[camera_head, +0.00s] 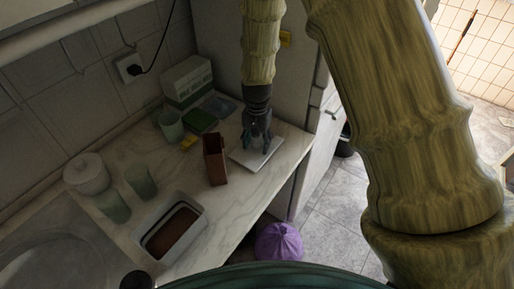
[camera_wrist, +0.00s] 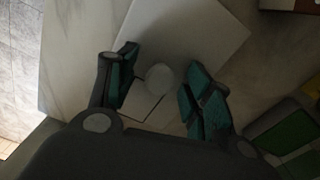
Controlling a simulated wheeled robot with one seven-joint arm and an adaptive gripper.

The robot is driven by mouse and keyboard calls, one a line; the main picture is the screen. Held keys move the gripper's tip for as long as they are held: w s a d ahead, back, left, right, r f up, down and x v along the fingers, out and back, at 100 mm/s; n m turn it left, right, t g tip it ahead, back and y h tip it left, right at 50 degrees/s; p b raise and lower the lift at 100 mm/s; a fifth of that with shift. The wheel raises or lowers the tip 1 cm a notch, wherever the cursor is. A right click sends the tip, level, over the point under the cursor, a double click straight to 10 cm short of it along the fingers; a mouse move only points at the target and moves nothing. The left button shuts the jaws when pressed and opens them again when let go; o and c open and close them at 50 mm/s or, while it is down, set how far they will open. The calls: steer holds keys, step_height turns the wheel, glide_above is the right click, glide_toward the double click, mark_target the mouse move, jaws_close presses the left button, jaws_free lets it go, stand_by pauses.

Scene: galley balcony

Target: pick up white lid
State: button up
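A flat white square piece, which looks like the white lid (camera_head: 242,158), lies on the counter under my gripper (camera_head: 257,143). In the wrist view, the white lid (camera_wrist: 195,32) stretches beyond the fingers. A pale round piece, seemingly its knob (camera_wrist: 159,77), shows between the two fingers of my gripper (camera_wrist: 160,88). The teal-padded fingers are open, with a gap visible on both sides of the round piece. The fingers hide part of the lid in the head view.
A brown upright box (camera_head: 215,160) stands close left of the lid. Behind are a green box (camera_head: 200,120), a cup (camera_head: 171,125) and a larger carton (camera_head: 187,82). A white container (camera_head: 175,230) sits nearer on the counter (camera_head: 232,212). The counter's right edge is close.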

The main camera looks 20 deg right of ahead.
jaws_close()
steer(key=shift+r, duration=0.15)
